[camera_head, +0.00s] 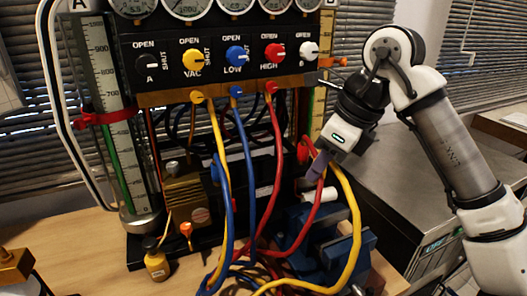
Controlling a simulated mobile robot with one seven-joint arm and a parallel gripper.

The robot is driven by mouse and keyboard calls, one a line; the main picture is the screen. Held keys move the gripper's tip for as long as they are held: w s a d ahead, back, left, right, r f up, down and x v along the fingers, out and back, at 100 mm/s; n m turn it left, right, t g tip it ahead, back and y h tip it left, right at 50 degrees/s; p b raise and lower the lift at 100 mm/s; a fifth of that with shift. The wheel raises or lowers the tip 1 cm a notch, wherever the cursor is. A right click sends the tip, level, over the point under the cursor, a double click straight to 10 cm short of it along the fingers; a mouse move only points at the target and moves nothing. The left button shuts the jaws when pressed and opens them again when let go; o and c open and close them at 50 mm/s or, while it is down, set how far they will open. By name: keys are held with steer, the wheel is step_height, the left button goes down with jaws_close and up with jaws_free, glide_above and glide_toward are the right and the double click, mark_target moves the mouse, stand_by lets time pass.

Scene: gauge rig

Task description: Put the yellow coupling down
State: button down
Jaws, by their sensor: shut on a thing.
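My gripper (318,170) reaches in from the right, pointing down and left, in front of the rig's lower right side. Its grey fingers are shut on the yellow coupling, which the fingers mostly hide. A yellow hose (354,215) runs from beside the fingers down in a wide loop to the table. The held end is in the air, above the blue vise (325,245). A red hose (322,195) passes close to the fingers; I cannot tell whether it touches them.
The gauge panel (225,62) has yellow, blue and red hoses hanging from its lower ports. A grey metal box (400,190) is at right. Hoses crowd the middle; the table's left front is clearer.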

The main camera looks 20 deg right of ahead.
steer(key=w+a, duration=0.2)
steer(key=w, duration=0.1)
steer(key=w+a+p, duration=0.1)
steer(key=w+a, duration=0.1)
steer(key=shift+w+a+r, duration=0.1)
steer(key=shift+w+a, duration=0.3)
steer(key=shift+w+a+p, duration=0.55)
steer(key=shift+w+a, duration=0.3)
steer(key=shift+w, duration=0.2)
steer(key=shift+w+a+f+p, duration=0.15)
steer(key=shift+w+a+f, duration=0.05)
steer(key=shift+f, duration=0.15)
steer(key=shift+w+a+f+p, duration=0.15)
steer(key=shift+w+f, duration=0.05)
steer(key=shift+f, duration=0.45)
steer(key=c, duration=1.3)
jaws_free()
steer(key=shift+o, duration=0.2)
